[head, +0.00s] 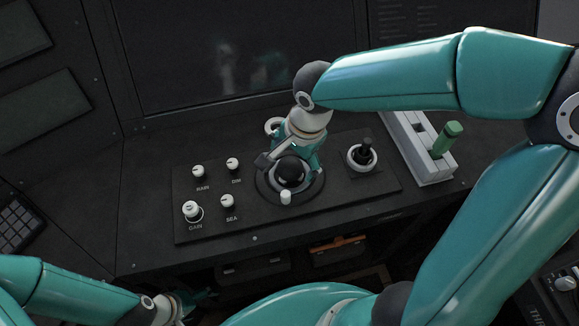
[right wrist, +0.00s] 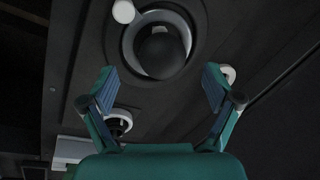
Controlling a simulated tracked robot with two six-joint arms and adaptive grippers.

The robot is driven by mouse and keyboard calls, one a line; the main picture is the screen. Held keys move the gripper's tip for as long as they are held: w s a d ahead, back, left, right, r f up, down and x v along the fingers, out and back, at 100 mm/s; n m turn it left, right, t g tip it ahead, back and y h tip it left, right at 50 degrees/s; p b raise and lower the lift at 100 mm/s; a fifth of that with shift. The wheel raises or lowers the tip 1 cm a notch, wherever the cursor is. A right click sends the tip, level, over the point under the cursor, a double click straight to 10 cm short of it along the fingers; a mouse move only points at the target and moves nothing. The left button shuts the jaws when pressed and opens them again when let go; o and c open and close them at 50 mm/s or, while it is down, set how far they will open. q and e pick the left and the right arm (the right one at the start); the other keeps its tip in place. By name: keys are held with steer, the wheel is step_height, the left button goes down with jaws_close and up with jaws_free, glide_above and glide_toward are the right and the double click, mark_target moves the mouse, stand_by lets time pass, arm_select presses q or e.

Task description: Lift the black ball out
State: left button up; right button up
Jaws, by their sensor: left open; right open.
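The black ball (head: 290,171) sits in a round ring socket (head: 263,190) in the middle of the dark control panel. In the right wrist view the ball (right wrist: 160,52) is inside its pale ring, centred sideways between my fingers and mostly beyond their tips. My right gripper (head: 292,162) comes down over the socket from behind, open and empty; in the right wrist view its two fingers (right wrist: 160,72) are spread wide with a gap on either side of the ball.
Small white knobs (head: 198,171) stand left of the socket, and a white peg (head: 285,198) stands at its front. A black joystick (head: 367,152) and a green-handled lever (head: 447,138) are to the right. Open shelves lie below the console edge.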

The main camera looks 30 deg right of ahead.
mark_target(292, 162)
steer(key=f, duration=0.2)
steer(key=w+f, duration=0.1)
steer(key=f, duration=0.2)
steer(key=shift+w, duration=0.2)
steer(key=shift+r, duration=0.1)
steer(key=c, duration=1.3)
steer(key=shift+r, duration=0.15)
step_height(292, 162, up, 20)
steer(key=shift+f+p, duration=0.15)
steer(key=shift+p, duration=0.7)
